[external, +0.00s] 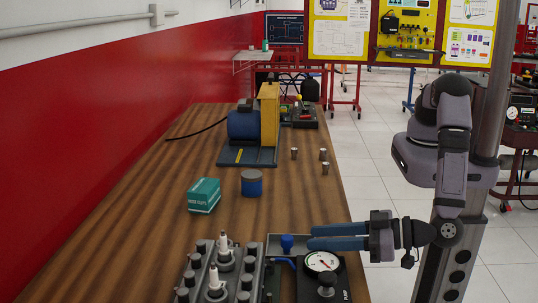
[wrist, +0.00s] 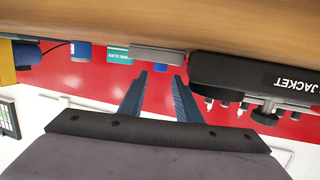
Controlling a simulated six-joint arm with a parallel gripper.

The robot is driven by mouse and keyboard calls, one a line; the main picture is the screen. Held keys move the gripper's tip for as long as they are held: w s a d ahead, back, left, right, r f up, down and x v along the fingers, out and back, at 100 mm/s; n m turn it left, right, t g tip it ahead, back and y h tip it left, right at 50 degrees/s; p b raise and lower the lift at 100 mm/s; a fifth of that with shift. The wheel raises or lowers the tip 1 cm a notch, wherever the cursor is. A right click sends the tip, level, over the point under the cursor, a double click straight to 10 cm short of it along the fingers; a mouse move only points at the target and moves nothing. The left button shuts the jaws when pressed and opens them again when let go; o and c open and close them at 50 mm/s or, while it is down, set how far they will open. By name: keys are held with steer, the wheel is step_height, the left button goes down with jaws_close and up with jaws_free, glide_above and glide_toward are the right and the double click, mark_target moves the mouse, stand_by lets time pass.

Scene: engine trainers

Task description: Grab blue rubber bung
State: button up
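A small blue rubber bung (external: 287,242) stands at the grey tray (external: 272,251) near the right edge of the wooden table. My gripper (external: 310,237) is just to the right of it in the external view, level, with its blue fingers pointing left towards it. In the wrist view my gripper (wrist: 157,85) has its fingers apart with nothing between them. A small blue patch (wrist: 160,67), probably the bung, shows beyond the fingertips below the grey tray (wrist: 157,55). Contact between fingers and bung is not visible.
A pressure gauge (external: 321,262) on a black pump unit stands below my fingers. A teal box (external: 204,195) and blue tin (external: 251,183) stand farther back. The table between tin and tray is clear.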

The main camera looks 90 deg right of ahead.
mark_target(299, 252)
steer(key=shift+p+x, duration=0.75)
steer(key=shift+x, duration=2)
jaws_close()
